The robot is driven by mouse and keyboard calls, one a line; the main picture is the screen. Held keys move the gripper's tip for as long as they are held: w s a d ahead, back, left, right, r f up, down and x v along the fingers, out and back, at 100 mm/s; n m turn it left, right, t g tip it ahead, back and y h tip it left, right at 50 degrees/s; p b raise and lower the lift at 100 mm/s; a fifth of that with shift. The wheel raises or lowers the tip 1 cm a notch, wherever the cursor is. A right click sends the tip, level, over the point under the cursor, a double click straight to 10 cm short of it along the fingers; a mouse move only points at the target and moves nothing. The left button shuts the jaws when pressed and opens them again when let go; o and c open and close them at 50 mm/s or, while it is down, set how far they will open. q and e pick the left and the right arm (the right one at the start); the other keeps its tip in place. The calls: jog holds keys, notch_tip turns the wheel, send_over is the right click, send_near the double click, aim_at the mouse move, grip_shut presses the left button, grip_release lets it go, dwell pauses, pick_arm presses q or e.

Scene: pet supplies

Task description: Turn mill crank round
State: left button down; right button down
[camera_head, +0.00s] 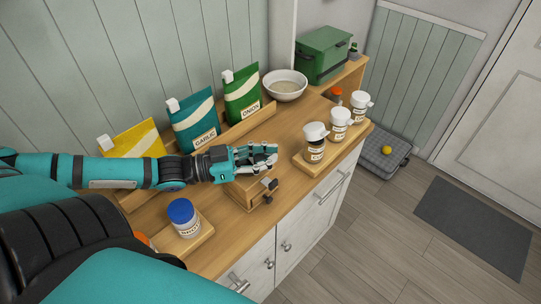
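The mill (243,194) is a small wooden box near the front edge of the wooden counter. Its dark metal crank (268,190) sticks out at the front right side, with a dark knob at its end. My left gripper (276,154) reaches in from the left over the mill, its pale fingers apart and pointing right. It looks open and empty, above and behind the crank and apart from it in the picture. The gripper and wrist hide the mill's top and back. My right gripper is not in view.
A blue-lidded jar (182,212) stands on a wooden board left of the mill. White-topped shakers (339,124) stand on a board to the right. Yellow, teal "garlic" (196,122) and green "onion" (242,95) packets line the back, near a white bowl (285,85).

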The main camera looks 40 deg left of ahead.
pick_arm(q)
jog(key=c, duration=1.3)
grip_release()
jog(key=shift+w+a+r, duration=0.1)
jog(key=shift+w+a, duration=0.1)
jog(key=shift+a, duration=0.4)
jog(key=shift+o, duration=1.3)
jog(key=shift+d, duration=0.1)
jog(key=shift+s, duration=0.15)
jog(key=shift+f+v, duration=0.25)
jog(key=shift+v, duration=0.8)
jog(key=v, duration=0.9)
jog(key=shift+s+a, duration=0.2)
jog(key=shift+a, duration=0.15)
jog(key=shift+r, duration=0.15)
